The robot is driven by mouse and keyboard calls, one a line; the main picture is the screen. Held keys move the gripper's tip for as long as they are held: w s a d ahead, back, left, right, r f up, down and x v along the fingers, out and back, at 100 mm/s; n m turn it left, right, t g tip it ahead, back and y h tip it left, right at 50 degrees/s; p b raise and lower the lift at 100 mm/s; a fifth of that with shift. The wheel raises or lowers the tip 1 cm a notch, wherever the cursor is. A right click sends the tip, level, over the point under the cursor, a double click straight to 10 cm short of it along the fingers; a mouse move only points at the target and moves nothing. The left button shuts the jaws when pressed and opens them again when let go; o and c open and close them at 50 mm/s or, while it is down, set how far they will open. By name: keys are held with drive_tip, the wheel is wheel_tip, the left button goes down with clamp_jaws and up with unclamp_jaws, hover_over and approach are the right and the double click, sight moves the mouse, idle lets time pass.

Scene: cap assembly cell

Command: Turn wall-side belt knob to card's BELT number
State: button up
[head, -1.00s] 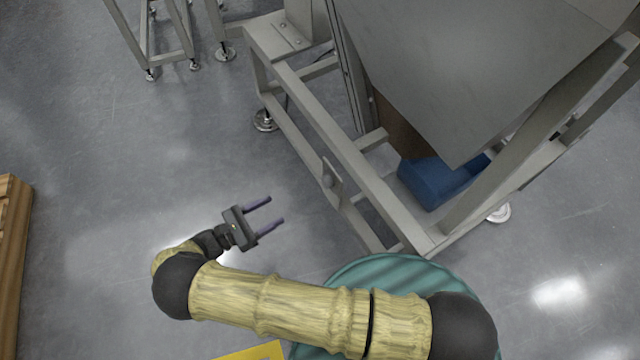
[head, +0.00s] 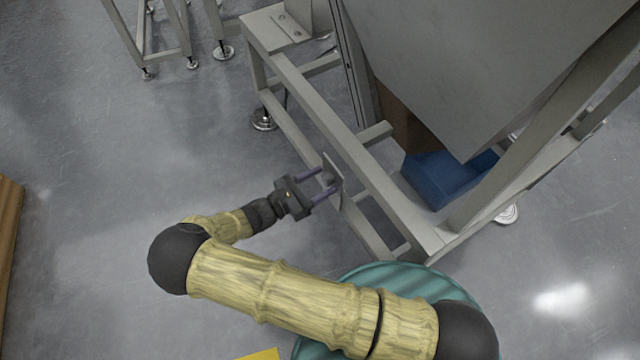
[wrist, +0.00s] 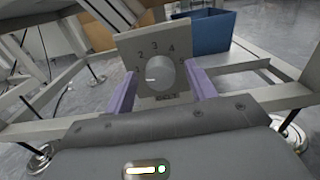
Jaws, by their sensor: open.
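The belt knob (wrist: 160,75) is a round grey dial on a pale plate (wrist: 128,48), with numbers 1 to 5 arched around it. A light mark on the knob points left, near the 1. A small dark label under the knob is too blurred to read for certain. In the head view the plate (head: 333,166) stands on the frame's side rail. My gripper (head: 322,180) is open at the plate. In the wrist view its purple fingers (wrist: 164,82) stand left and right of the knob; I cannot tell whether they touch it. No number card is identifiable.
The grey machine frame (head: 350,165) and a large slanted panel (head: 480,70) rise beyond the plate. A blue bin (head: 440,180) sits inside the frame. A wooden item (head: 8,225) is at the left edge. Floor left of the frame is clear.

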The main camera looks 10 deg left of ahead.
drive_tip(key=shift+w+d, duration=0.1)
drive_tip(key=c, duration=1)
